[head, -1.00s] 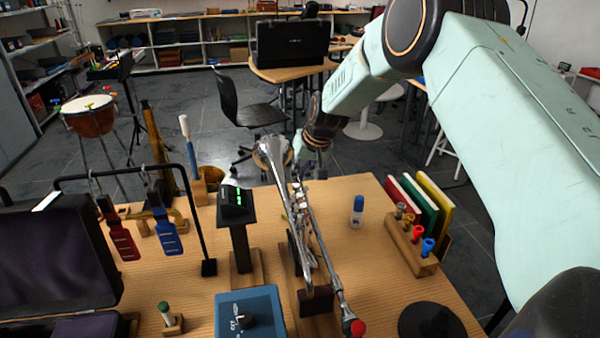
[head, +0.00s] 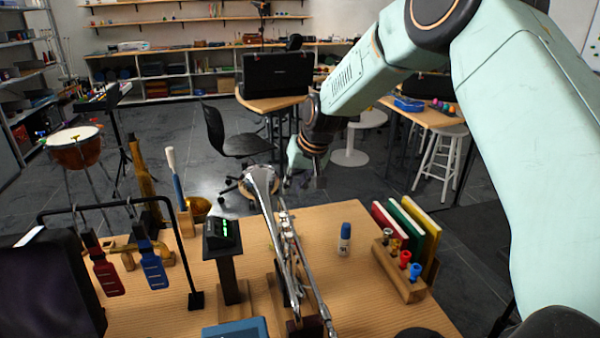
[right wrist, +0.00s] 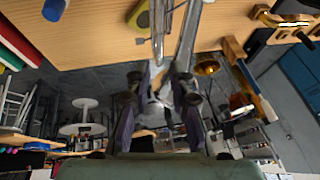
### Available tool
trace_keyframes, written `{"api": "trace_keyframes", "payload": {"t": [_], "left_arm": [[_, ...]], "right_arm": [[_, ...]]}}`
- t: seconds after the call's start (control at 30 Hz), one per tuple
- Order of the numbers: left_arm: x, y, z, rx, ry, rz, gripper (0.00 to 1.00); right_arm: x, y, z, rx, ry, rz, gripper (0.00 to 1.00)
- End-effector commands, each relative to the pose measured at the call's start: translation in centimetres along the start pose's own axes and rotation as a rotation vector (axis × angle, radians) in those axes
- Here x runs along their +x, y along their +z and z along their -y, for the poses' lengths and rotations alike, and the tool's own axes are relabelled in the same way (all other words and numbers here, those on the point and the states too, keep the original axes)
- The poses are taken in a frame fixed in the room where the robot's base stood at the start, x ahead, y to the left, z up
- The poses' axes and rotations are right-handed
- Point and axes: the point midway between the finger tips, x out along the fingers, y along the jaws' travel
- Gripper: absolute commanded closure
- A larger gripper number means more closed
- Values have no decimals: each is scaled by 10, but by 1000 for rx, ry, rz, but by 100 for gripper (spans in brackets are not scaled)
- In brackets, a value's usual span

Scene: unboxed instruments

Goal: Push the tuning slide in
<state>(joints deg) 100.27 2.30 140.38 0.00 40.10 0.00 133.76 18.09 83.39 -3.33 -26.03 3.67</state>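A silver trumpet (head: 262,190) rests on a wooden stand on the table, its bell toward the far edge. Its tubes also show in the right wrist view (right wrist: 187,42). The tuning slide is too small and partly covered to make out its gap. My right gripper (head: 303,178) hangs beyond the table's far edge, just right of the bell. In the right wrist view, its two dark fingers (right wrist: 161,85) are apart, pointing at the trumpet's far end, with silver metal showing between them. Contact cannot be told. My left gripper is not in view.
A black tuner (head: 222,234) on a post stands left of the trumpet. A small blue-capped bottle (head: 344,239) and a wooden mouthpiece rack (head: 400,277) stand to the right. A rack with hanging straps (head: 152,265) is at the left. Table around the bottle is clear.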

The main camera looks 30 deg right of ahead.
Motion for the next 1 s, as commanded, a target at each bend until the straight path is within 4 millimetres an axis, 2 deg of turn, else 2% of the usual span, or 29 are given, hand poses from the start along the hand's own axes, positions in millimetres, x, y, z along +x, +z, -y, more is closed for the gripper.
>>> {"api": "trace_keyframes", "payload": {"t": [0.1, 0.33, 1.0], "left_arm": [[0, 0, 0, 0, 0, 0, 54], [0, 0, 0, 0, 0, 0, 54], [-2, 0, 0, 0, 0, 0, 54]], "right_arm": [[-22, 0, 0, 0, -2, -2, 78], [-46, 1, 0, 0, -1, -1, 78], [-53, 0, 1, 0, 0, -1, 78]]}}
